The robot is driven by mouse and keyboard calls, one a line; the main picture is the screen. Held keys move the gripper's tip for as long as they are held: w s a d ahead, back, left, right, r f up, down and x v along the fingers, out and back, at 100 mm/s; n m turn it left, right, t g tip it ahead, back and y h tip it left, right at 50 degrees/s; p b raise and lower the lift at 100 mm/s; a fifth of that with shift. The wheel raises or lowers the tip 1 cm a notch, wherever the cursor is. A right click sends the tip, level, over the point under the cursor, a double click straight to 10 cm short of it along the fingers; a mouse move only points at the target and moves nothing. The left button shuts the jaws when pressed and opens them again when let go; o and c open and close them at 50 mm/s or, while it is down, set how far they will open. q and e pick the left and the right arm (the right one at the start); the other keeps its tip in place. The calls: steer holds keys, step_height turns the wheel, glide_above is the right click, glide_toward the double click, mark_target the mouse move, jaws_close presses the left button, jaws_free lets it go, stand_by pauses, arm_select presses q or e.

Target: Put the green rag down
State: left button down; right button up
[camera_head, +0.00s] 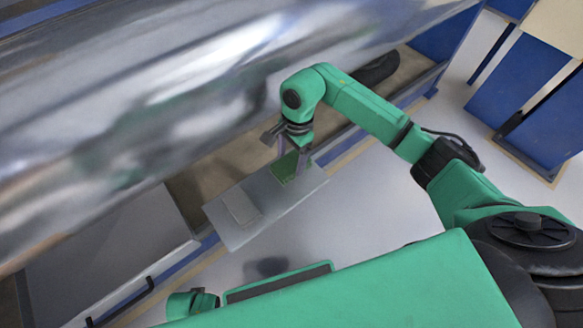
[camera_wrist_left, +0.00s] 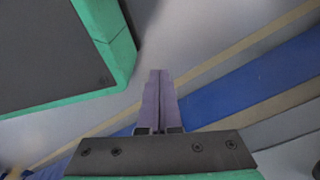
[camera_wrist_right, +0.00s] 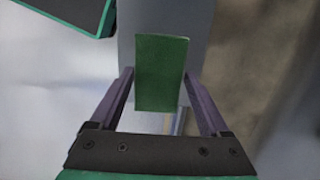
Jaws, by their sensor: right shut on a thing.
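The green rag (camera_head: 285,168) is a flat rectangle at the far right part of a grey tray (camera_head: 278,208) in the head view. My right gripper (camera_head: 291,162) points down over it and is shut on the rag. In the right wrist view the green rag (camera_wrist_right: 161,73) lies between the two purple fingers, with the grey tray (camera_wrist_right: 199,20) behind it. I cannot tell whether the rag touches the tray. My left gripper (camera_wrist_left: 159,75) is shut and empty, its fingers together in the left wrist view.
A light grey rectangular pad (camera_head: 241,207) lies on the left part of the tray. A large shiny film roller (camera_head: 190,100) fills the upper left. Blue machine frames (camera_head: 520,85) stand at the right. Pale open floor (camera_head: 350,205) lies in front of the tray.

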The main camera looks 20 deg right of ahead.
mark_target(291, 168)
step_height(291, 168, down, 5)
steer(key=shift+r, duration=0.1)
arm_select(q)
steer(key=shift+w+d+r, duration=0.1)
steer(key=shift+w+r, duration=0.1)
steer(key=shift+w, duration=0.3)
steer(key=shift+b, duration=0.35)
arm_select(e)
steer(key=o, duration=1)
arm_select(q)
steer(key=shift+w+d+r, duration=0.1)
steer(key=shift+w+r, duration=0.2)
steer(key=shift+w, duration=0.15)
